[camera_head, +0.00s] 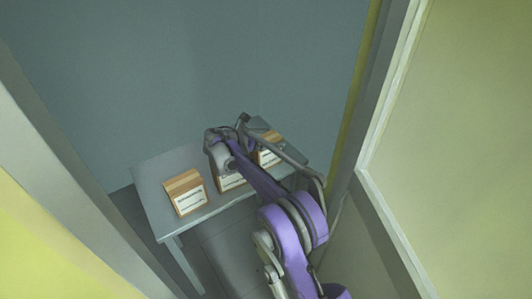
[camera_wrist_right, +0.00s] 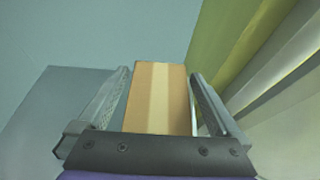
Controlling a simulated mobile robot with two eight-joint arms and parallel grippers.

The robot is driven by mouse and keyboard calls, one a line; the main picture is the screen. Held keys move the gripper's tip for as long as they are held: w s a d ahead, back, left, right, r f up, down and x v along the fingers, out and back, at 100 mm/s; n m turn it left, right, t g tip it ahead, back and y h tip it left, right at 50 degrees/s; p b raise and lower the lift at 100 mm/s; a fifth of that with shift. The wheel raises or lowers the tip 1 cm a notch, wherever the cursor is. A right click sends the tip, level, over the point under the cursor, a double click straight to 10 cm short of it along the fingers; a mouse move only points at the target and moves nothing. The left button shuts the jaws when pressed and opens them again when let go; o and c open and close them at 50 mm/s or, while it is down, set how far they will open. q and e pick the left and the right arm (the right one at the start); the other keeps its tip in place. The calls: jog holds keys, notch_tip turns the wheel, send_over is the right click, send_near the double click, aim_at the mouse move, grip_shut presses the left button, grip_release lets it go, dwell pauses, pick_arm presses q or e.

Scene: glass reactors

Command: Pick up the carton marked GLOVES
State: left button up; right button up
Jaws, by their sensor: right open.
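Three tan cartons with white labels stand on a small grey table: a left one (camera_head: 185,192), a middle one (camera_head: 232,183) and a right one (camera_head: 270,153). The label print is too small to read, so I cannot tell which is marked GLOVES. My right gripper (camera_head: 240,128) is over the back of the table by the middle and right cartons, and my arm partly hides both. In the right wrist view, the open right gripper (camera_wrist_right: 160,75) has a carton (camera_wrist_right: 158,100) with a pale stripe between its fingers. It appears to be the right carton; contact is unclear. My left gripper is not in view.
The grey table (camera_head: 152,187) stands against a blue-grey wall. A pale frame and panel (camera_head: 440,120) rise close on the right, and a grey post (camera_head: 55,160) stands on the left. Bare tabletop (camera_wrist_right: 60,105) shows left of the gripper in the wrist view.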

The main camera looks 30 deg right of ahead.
jog(key=shift+c, duration=0.3)
grip_shut()
dwell(0.3)
